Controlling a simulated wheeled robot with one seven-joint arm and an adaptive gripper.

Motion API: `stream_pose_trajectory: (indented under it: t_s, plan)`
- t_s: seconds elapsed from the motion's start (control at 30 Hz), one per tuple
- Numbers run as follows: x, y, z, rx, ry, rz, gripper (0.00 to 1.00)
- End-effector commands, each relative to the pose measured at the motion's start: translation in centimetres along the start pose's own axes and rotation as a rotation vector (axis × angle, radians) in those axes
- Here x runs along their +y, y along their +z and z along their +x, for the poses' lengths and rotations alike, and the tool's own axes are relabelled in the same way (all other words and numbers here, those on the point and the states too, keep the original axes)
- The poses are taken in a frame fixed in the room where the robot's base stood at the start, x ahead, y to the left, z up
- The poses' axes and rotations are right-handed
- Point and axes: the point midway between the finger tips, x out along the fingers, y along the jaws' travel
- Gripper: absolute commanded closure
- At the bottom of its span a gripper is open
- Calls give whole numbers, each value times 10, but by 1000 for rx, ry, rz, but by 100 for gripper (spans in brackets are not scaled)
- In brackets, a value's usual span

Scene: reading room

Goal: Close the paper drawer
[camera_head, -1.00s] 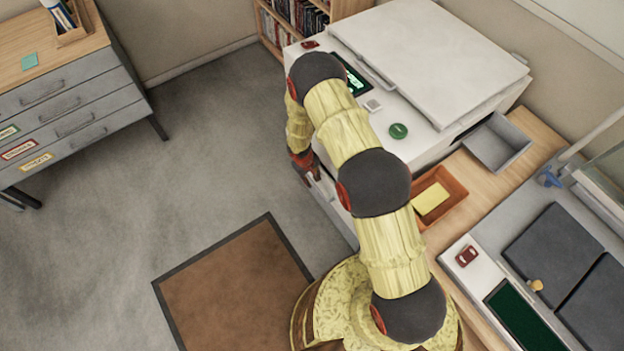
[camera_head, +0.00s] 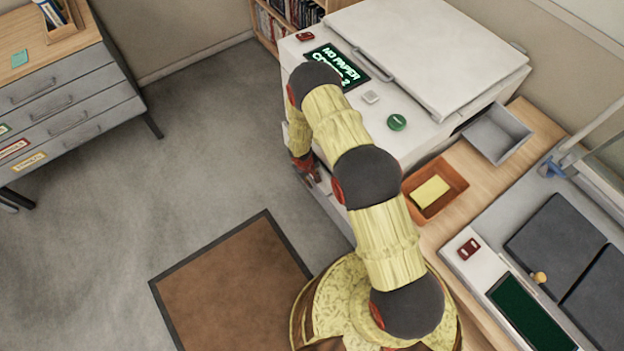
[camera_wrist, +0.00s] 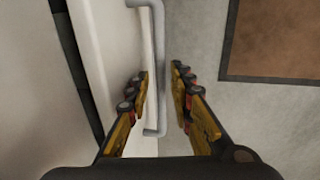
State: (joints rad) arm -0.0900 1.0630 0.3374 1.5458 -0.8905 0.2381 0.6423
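The paper drawer (camera_wrist: 98,35) has a white front with a grey bar handle (camera_wrist: 158,45) in the wrist view. A dark gap runs between the drawer front and the copier body at left, so the drawer stands somewhat out. In the wrist view my gripper (camera_wrist: 160,75) is open, its fingers on either side of the handle; I cannot tell whether either touches it. In the head view my gripper (camera_head: 308,170) is low at the left side of the white copier (camera_head: 425,50). My arm hides most of the drawer there.
The copier display (camera_head: 337,66) reads "NO PAPER". An orange tray (camera_head: 459,187) with yellow paper and a grey tray (camera_head: 488,148) sit on the counter at right. A brown mat (camera_head: 230,290) lies on the floor. Open floor separates the copier from the drawer cabinet (camera_head: 70,100).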

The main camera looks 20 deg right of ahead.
Motion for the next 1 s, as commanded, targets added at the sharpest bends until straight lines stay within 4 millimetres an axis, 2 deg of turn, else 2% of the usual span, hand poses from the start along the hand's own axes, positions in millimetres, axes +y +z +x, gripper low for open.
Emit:
stream_pose_trajectory:
  t_s: [0.37,1.0]
  plan:
    - [0,0,0,0,0,0,100]
    - [0,0,0,0,0,0,100]
